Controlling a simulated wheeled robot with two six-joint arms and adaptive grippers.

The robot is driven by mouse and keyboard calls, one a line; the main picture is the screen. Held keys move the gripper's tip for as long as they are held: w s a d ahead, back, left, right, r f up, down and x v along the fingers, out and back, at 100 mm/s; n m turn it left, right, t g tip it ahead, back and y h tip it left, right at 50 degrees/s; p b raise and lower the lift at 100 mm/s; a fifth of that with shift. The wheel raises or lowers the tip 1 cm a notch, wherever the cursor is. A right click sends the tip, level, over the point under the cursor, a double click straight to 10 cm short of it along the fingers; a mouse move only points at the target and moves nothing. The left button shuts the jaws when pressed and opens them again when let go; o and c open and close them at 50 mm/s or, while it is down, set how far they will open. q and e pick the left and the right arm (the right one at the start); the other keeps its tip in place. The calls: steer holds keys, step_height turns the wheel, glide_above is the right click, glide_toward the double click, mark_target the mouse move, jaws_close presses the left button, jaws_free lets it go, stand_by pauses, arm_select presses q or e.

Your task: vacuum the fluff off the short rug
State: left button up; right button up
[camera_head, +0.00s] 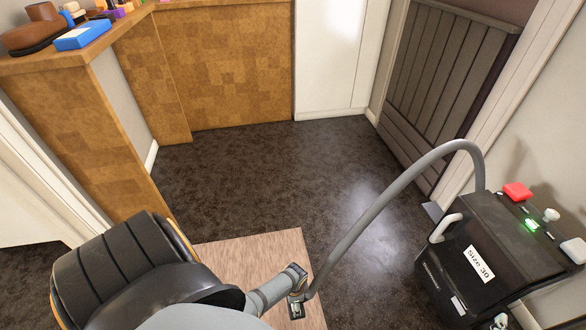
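A short pinkish-beige rug (260,250) lies on the dark floor at the bottom centre, partly hidden by a grey arm. I can make out no fluff on its visible part. A black vacuum cleaner (465,255) marked "Size 30" stands at the right, with a red button and a lit green light on top. Its grey hose (375,205) arches over to the arm's end above the rug. The arm comes in from the lower left, so I take it as my left. Its fingers and any nozzle are not clearly visible. My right gripper is not in view.
A black ribbed padded thing (115,270) fills the lower left. A wood-panelled counter (75,120) runs along the left and back, with a blue box (82,36) on top. A slatted grey panel (450,75) stands at the right. The dark floor (270,165) beyond the rug is clear.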

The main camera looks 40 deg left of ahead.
arm_select(q)
steer(key=shift+r, duration=0.2)
steer(key=shift+r+p, duration=0.25)
steer(key=shift+p, duration=0.15)
steer(key=shift+r, duration=0.1)
steer(key=shift+r+p, duration=0.35)
steer(key=shift+p, duration=0.15)
steer(key=shift+r+p, duration=0.3)
steer(key=shift+p, duration=0.05)
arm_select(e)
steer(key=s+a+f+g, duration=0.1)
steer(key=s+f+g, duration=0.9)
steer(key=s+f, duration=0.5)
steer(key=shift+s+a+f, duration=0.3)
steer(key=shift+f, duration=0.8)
